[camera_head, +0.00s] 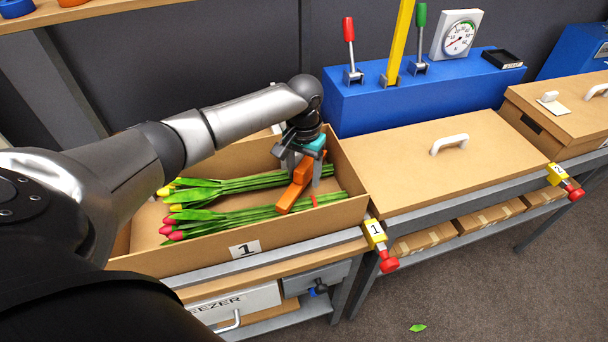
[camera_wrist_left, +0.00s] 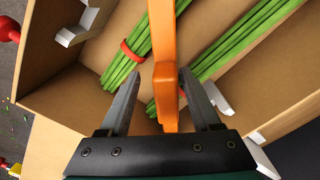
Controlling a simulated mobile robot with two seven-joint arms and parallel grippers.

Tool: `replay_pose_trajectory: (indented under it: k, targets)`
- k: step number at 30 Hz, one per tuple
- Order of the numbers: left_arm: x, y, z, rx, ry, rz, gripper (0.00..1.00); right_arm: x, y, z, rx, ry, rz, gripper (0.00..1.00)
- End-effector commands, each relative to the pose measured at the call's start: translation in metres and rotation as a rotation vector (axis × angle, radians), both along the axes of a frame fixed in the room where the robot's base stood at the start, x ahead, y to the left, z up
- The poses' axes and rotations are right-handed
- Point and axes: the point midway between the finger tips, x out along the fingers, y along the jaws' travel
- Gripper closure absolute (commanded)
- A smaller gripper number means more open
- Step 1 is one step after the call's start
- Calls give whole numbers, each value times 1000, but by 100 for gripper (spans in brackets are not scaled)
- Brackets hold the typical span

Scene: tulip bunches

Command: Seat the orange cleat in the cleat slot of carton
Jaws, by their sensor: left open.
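The orange cleat (camera_head: 290,199) lies inside the open carton (camera_head: 190,259), crosswise over the stem ends of the tulip bunches. Its raised middle part stands between the fingers of my left gripper (camera_head: 303,167). In the left wrist view, the cleat (camera_wrist_left: 162,45) runs between the two open fingers (camera_wrist_left: 158,84), with gaps visible on both sides. White brackets (camera_wrist_left: 72,36) sit on the carton's inner walls, with another bracket (camera_wrist_left: 217,98) on the opposite side. I cannot tell whether the cleat's ends sit in a slot. My right gripper is not in view.
Two tulip bunches (camera_head: 240,185) lie in the carton; a red band (camera_wrist_left: 134,52) ties one. To the right are a closed carton (camera_head: 440,170) with a white handle and a blue block (camera_head: 400,100) with levers and a gauge. A yellow tag (camera_head: 375,231) hangs at the front.

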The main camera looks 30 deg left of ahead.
Motion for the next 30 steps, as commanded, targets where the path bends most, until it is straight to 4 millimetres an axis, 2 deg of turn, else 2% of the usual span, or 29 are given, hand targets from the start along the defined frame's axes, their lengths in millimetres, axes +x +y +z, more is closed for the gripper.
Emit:
replay_pose_trajectory:
  k: [9,15,21,30]
  targets:
    - [2,0,72,-2,-6,1,36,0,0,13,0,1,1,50]
    - [1,-1,102,-3,-4,-1,36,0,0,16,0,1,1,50]
    - [1,0,113,-1,-1,0,36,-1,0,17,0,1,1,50]
    - [1,0,113,-2,-1,0,36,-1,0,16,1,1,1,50]
